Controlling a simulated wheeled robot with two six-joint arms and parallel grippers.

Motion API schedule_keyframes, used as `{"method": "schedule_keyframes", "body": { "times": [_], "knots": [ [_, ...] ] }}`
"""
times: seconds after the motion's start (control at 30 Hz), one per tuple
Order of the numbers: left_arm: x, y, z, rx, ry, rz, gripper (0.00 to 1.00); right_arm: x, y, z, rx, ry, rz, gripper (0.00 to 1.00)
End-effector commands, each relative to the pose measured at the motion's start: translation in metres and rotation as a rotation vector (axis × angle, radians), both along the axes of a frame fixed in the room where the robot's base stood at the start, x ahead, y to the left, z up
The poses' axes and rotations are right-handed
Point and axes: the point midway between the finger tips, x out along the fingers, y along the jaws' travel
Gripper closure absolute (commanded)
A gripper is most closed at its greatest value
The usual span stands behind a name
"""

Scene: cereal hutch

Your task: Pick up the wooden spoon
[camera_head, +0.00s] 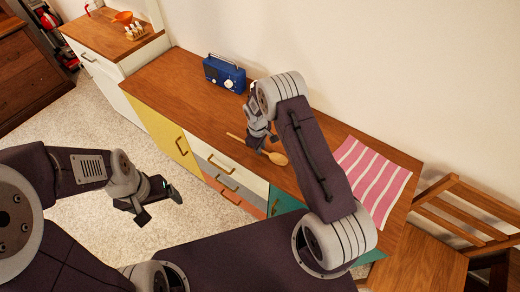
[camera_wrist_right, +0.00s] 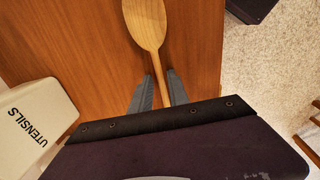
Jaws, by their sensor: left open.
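The wooden spoon (camera_head: 278,158) lies on the wooden hutch top, and part of its handle is hidden behind my right gripper (camera_head: 259,141). In the right wrist view the spoon's bowl (camera_wrist_right: 146,22) points away from me. Its handle runs between the two grey fingers of my right gripper (camera_wrist_right: 161,90), with a narrow gap visible on each side. The fingers are apart; how far they are above the wood I cannot tell. My left gripper (camera_head: 160,207) is open and empty over the carpet, away from the hutch.
A white container marked UTENSILS (camera_wrist_right: 35,125) stands beside my right gripper. A blue radio (camera_head: 224,74) sits at the back of the hutch top (camera_head: 170,85). A pink striped cloth (camera_head: 370,175) lies to the right. A wooden chair (camera_head: 460,210) stands at the far right.

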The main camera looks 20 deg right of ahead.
Motion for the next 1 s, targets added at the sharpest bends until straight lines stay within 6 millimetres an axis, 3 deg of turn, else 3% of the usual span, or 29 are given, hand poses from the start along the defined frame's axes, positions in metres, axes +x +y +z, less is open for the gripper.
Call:
{"method": "schedule_keyframes", "body": {
  "times": [0.03, 0.13, 0.53, 0.77, 1.0],
  "knots": [
    [0.000, 0.000, 0.000, 0.000, 0.000, 0.000, 0.14, 0.000, 0.000, 0.000, 0.000, 0.000, 0.000, 0.79],
    [0.000, 0.000, 0.000, 0.000, 0.000, 0.000, 0.14, 0.000, 0.000, 0.000, 0.000, 0.000, 0.000, 1.00],
    [0.000, 0.000, -0.001, 0.000, 0.000, 0.000, 0.14, 0.000, 0.000, 0.004, 0.000, 0.000, -0.001, 1.00],
    [0.000, 0.000, -0.009, 0.000, 0.000, 0.000, 0.14, 0.001, 0.000, 0.039, 0.001, -0.004, -0.001, 1.00],
    [0.000, 0.000, -0.015, 0.000, 0.000, 0.000, 0.14, -0.052, -0.014, 0.073, 0.001, -0.001, -0.001, 1.00]
  ]
}}
